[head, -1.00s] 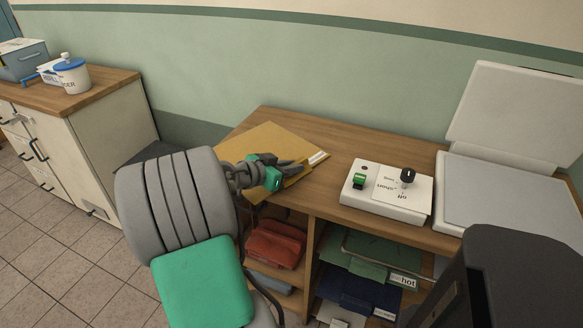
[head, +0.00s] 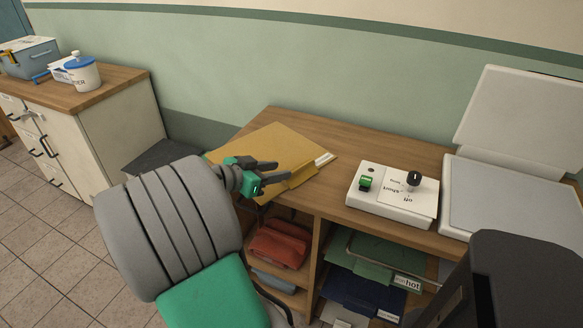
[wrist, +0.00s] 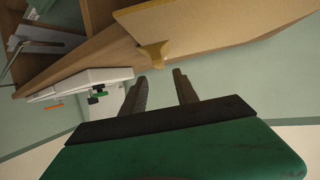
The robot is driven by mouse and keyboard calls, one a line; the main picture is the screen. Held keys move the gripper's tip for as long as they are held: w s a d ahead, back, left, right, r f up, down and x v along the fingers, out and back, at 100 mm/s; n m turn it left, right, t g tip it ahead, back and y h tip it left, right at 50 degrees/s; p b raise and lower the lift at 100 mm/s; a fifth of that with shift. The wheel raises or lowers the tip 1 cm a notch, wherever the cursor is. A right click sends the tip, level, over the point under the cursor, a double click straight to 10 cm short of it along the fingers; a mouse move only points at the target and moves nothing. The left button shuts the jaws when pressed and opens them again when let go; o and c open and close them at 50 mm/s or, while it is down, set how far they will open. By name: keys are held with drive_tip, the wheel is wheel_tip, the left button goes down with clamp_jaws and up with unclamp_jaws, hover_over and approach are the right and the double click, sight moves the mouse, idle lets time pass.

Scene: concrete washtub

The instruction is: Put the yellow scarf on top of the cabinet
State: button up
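The yellow scarf (head: 268,145) lies folded and flat on the left end of the wooden workbench, with a pale end at its right side. It also shows at the top right of the wrist view (wrist: 225,25). My gripper (head: 277,171) is over the scarf's front part in the head view. Its two fingers (wrist: 160,88) are apart with nothing between them; the scarf lies beyond the fingertips. I cannot tell whether the fingers touch the scarf. The pale cabinet (head: 122,130) with a wooden top stands at the far left.
The cabinet top holds a white tub with a blue lid (head: 82,76) and a grey-blue box (head: 30,58). A white control box (head: 390,192) and a flat press (head: 510,190) stand on the workbench. Folded cloths (head: 278,243) fill its shelves.

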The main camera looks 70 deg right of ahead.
drive_tip(key=v, duration=0.3)
drive_tip(key=shift+a, duration=0.1)
drive_tip(key=w+a+f+n+t+y, duration=0.35)
drive_tip(key=w+a+n, duration=0.4)
drive_tip(key=a, duration=0.35)
drive_tip(key=w+a+f+n+t+y, duration=0.3)
drive_tip(key=w+a+f+n+t, duration=0.25)
drive_tip(key=w+a, duration=0.45)
drive_tip(key=s+a+n+y, duration=0.25)
drive_tip(key=a+n, duration=0.25)
drive_tip(key=a, duration=0.5)
drive_tip(key=s+a+n+y, duration=0.25)
drive_tip(key=a+n, duration=0.35)
drive_tip(key=a, duration=0.4)
wheel_tip(320, 180, up, 17)
drive_tip(key=w+p, duration=0.1)
drive_tip(key=p, duration=1.4)
drive_tip(key=shift+w+t+p, duration=0.25)
drive_tip(key=shift+t+p, duration=0.05)
drive_tip(key=shift+r+y, duration=0.1)
drive_tip(key=shift+y, duration=0.15)
